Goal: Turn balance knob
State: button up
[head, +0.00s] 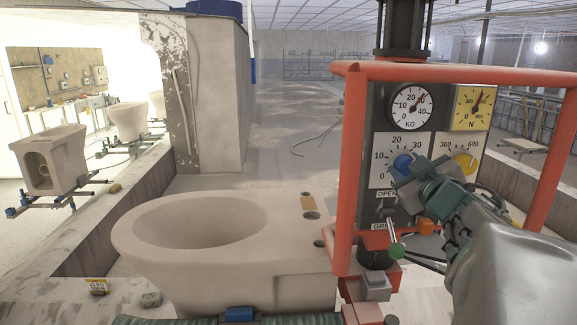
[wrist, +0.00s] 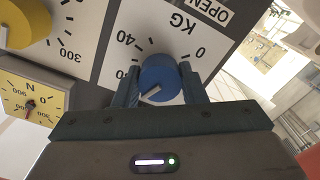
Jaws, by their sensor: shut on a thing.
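The blue balance knob (head: 402,163) sits on a white dial plate, scaled 0 to 40, on the dark control panel. In the wrist view the knob (wrist: 160,77) is between the two fingers of my gripper (wrist: 160,90). My gripper, also in the head view (head: 414,178), is shut on it. A white pointer mark shows on the knob's face. My gripper and arm cover the lower right of the panel in the head view.
A yellow knob (head: 464,161) and a yellow N gauge (head: 476,107) are right of the blue knob. Red guard bars (head: 351,170) frame the panel. An unglazed toilet bowl (head: 150,262) stands at left.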

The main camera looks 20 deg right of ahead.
jog(key=shift+n, duration=0.7)
jog(key=shift+b, duration=0.3)
jog(key=o, duration=1)
jog(key=shift+s+a, duration=0.1)
jog(key=shift+a, duration=0.05)
